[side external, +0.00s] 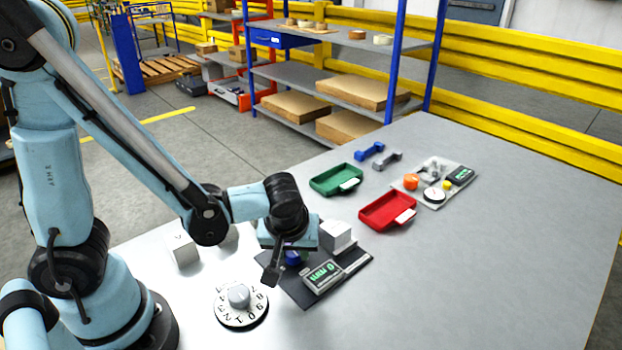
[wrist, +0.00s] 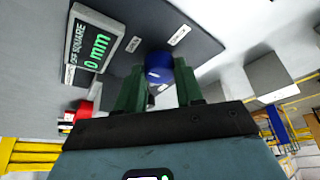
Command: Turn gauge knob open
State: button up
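The gauge is a dark plate (side external: 300,292) with a display (side external: 323,276) reading 0 mm; the display also shows in the wrist view (wrist: 97,48). A blue round knob (wrist: 158,68) stands on the plate, partly hidden behind my gripper in the side view (side external: 293,258). A pale grey block (side external: 337,237) stands at the plate's back edge. My gripper (wrist: 160,70) is open, its two dark green fingers apart with the knob showing between their tips. I cannot tell whether a finger touches the knob. In the side view my gripper (side external: 272,268) points down over the plate's left part.
A white numbered dial (side external: 240,305) sits in front, left of the plate. Grey cubes (side external: 182,250) stand farther left. A red tray (side external: 387,211), a green tray (side external: 336,180) and a board with small parts (side external: 432,182) lie farther back. The table's right side is clear.

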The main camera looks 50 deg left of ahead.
jog(key=o, duration=0.4)
jog(key=shift+c, duration=0.2)
jog(key=shift+r, duration=0.1)
jog(key=v, duration=1.2)
jog(key=shift+a, duration=0.15)
jog(key=w+a+m+t+h, duration=0.2)
jog(key=a+m+t+h, duration=0.1)
jog(key=a+m, duration=0.4)
jog(key=shift+r+m+t, duration=0.4)
jog(key=shift+m+t, duration=0.1)
jog(key=shift+m, duration=0.6)
